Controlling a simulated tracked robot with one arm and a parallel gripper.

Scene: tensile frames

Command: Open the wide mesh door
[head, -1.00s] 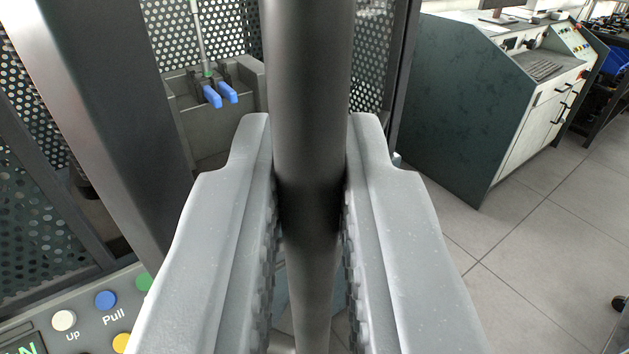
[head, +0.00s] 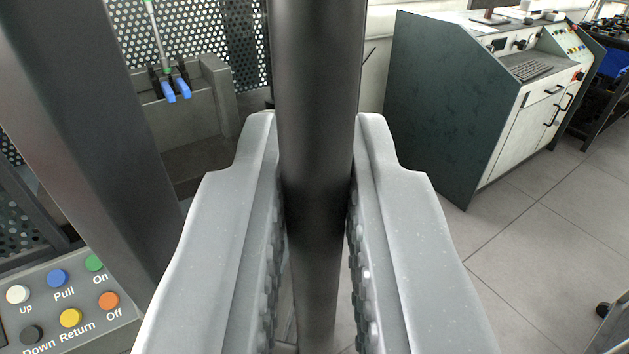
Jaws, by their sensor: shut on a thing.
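My gripper (head: 316,125) is shut around a dark upright round bar (head: 317,50), which runs top to bottom between its two grey fingers. The bar looks like the handle of the wide mesh door. The door's own panel cannot be clearly told apart in this view. Perforated dark mesh (head: 205,35) shows behind and left of the bar, and more mesh shows at the left edge. The lower part of the bar is partly hidden between the fingers.
A thick dark post (head: 85,130) stands close on the left. Below it is a button panel (head: 70,320). Blue-tipped grips (head: 176,91) stand inside the frame. A dark green and white console (head: 450,105) stands at right. Tiled floor (head: 545,235) is clear in front of it.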

